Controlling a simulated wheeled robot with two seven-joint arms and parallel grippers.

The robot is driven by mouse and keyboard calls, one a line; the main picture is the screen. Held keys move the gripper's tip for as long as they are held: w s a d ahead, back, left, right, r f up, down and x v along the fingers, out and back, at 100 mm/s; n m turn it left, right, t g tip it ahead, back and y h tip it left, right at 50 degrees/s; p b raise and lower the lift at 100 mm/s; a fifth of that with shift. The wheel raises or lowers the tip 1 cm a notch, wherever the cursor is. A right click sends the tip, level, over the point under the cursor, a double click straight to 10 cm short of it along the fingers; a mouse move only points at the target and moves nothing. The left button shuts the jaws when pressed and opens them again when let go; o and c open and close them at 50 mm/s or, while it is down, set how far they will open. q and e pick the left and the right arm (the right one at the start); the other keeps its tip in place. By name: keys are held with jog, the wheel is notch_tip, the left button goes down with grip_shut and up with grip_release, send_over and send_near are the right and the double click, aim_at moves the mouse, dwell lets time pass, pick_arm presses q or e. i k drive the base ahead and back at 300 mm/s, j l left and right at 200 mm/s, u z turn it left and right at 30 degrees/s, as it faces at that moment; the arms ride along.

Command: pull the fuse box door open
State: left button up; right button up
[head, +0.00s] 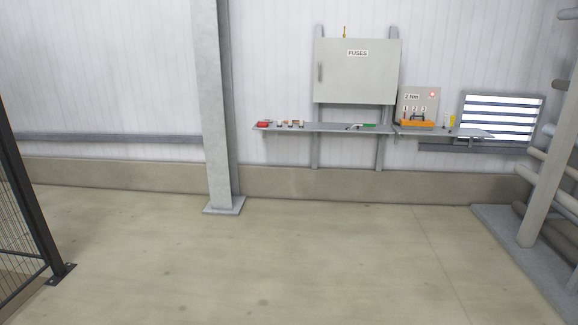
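The fuse box (358,72) is a light grey cabinet labelled FUSES, mounted on posts against the far wall, right of the picture's middle. Its door (360,85) looks shut. A vertical handle (320,72) sits near the door's left edge. The inside of the box is hidden. Neither of my grippers shows in the head view, and the box is some distance away across the floor.
A shelf (330,128) with several small items runs below the box. A grey panel (419,100) stands right of it. A steel column (212,100) rises left. Mesh fencing (30,210) is far left, pipes (552,150) right. The floor (290,260) between is clear.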

aim_at(352, 70)
jog(key=i, duration=4.35)
